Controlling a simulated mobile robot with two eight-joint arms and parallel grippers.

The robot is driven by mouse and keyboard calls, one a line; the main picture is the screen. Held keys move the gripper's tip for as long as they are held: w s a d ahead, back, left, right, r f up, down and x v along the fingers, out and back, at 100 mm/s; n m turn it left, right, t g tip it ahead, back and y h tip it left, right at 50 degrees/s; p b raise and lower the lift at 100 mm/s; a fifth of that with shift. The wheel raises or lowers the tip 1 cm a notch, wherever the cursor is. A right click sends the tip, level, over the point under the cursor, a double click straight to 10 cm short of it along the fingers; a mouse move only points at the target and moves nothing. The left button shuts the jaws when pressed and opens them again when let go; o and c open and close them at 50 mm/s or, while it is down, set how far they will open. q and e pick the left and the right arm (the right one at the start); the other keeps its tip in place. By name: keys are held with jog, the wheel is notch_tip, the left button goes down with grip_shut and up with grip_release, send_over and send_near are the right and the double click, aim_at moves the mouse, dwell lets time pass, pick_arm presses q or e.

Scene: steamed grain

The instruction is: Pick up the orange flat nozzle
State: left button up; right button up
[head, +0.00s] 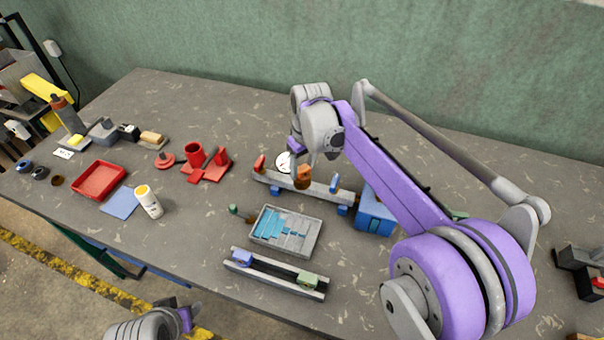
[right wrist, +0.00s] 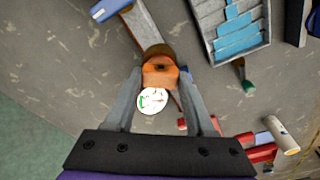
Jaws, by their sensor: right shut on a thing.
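The orange flat nozzle (head: 303,177) is at the long grey rail (head: 318,190) in the middle of the table. In the right wrist view the orange nozzle (right wrist: 160,76) shows between the fingertips, with a brown part at its far end. My right gripper (head: 301,168) is shut on the nozzle from above. In the right wrist view the gripper's fingers (right wrist: 160,85) flank the nozzle on both sides. I cannot tell whether the nozzle is clear of the rail. Part of my left arm shows at the bottom edge of the head view, but its fingers do not.
A white round disc (head: 283,162) lies behind the rail. A blue box (head: 375,212) stands at the rail's right end. A grey tray (head: 262,244) with blue pieces and a second rail (head: 268,276) lie in front. Red parts, a red tray (head: 75,187) and a white bottle (head: 149,203) stand left.

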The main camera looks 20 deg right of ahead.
aim_at(302, 169)
grip_shut()
notch_tip(302, 169, up, 10)
jog(key=shift+p, duration=0.3)
